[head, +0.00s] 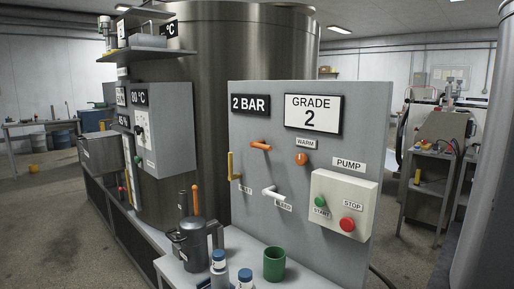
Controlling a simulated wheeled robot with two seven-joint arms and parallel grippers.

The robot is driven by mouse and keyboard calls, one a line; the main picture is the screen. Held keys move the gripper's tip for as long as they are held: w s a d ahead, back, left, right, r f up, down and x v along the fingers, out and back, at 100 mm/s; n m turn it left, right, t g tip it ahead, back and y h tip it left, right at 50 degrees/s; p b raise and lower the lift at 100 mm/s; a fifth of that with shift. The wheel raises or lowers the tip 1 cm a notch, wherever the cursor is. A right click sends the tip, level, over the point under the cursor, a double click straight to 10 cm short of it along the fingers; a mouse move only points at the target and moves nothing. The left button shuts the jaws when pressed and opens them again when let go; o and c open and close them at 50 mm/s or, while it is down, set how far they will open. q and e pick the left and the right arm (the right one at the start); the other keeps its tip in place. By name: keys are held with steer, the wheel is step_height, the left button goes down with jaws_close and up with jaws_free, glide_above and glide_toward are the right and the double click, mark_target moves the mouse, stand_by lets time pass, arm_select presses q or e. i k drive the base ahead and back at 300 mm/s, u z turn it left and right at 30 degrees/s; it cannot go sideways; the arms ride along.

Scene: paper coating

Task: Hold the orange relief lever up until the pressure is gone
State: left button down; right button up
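On the grey panel (352,104), an orange lever (260,146) sticks out below the black sign (249,104) that reads 2 BAR. It lies roughly sideways, tilted slightly down to the right. Another orange handle (196,200) stands upright by the dark metal pot (188,247) at the lower left. No label naming a relief lever is readable, so I cannot tell for certain which is meant. Neither of my grippers shows in the head view, and nothing touches either orange handle.
The panel also bears a yellow lever (231,167), a white lever (270,192), an orange WARM lamp (302,159), and a pump box (332,186) with green and red buttons. A green cup (275,263) and blue-capped bottles (219,262) stand in front. A large steel tank (240,45) rises behind.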

mark_target(265, 146)
steer(key=u, duration=1.85)
steer(key=i, duration=0.9)
steer(key=z, duration=3.05)
steer(key=i, duration=0.35)
steer(key=z, duration=0.05)
